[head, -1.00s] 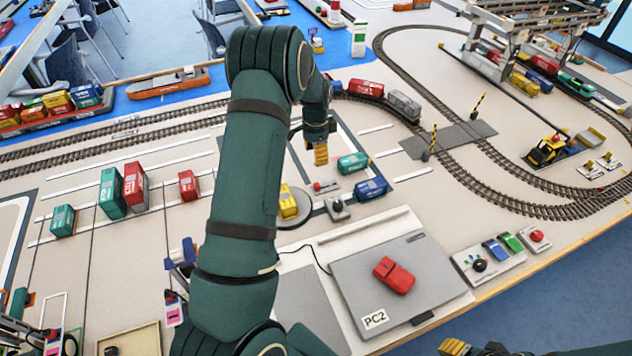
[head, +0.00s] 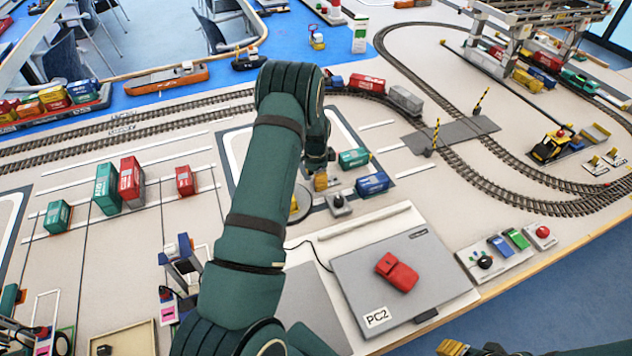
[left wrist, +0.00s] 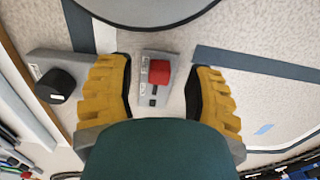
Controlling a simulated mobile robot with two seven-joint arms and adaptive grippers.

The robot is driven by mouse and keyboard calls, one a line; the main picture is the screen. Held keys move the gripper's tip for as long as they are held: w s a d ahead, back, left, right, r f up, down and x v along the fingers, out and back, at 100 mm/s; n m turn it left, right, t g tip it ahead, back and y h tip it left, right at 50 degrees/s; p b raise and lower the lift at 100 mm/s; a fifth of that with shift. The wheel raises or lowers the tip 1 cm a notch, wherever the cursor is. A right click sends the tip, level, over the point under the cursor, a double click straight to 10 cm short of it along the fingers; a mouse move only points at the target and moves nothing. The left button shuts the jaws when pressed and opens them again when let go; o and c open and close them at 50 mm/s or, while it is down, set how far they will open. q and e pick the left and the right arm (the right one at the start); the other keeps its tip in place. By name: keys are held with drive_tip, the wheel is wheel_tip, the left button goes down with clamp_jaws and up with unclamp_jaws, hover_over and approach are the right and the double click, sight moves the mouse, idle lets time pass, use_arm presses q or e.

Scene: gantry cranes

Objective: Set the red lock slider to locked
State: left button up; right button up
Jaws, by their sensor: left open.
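The red lock slider (left wrist: 160,74) sits on a small grey base (left wrist: 153,98) in the left wrist view, at the upper end of a dark slot. Small labels beside the slot are too small to read. My left gripper (left wrist: 161,68) is open, with one yellow finger on each side of the slider and a visible gap to both. In the head view my left gripper (head: 320,182) points down at the table, and the slider is hidden behind it. My right gripper (head: 470,348) shows only partly at the bottom edge, and its jaws are unclear.
A grey box with a black knob (left wrist: 57,85) is close beside the left finger; it also shows in the head view (head: 338,203). A green container (head: 354,158) and a blue container (head: 372,184) stand nearby. The grey PC2 panel (head: 440,270) lies in front.

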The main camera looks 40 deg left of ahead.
use_arm(q)
drive_tip(key=shift+f, duration=0.6)
clamp_jaws()
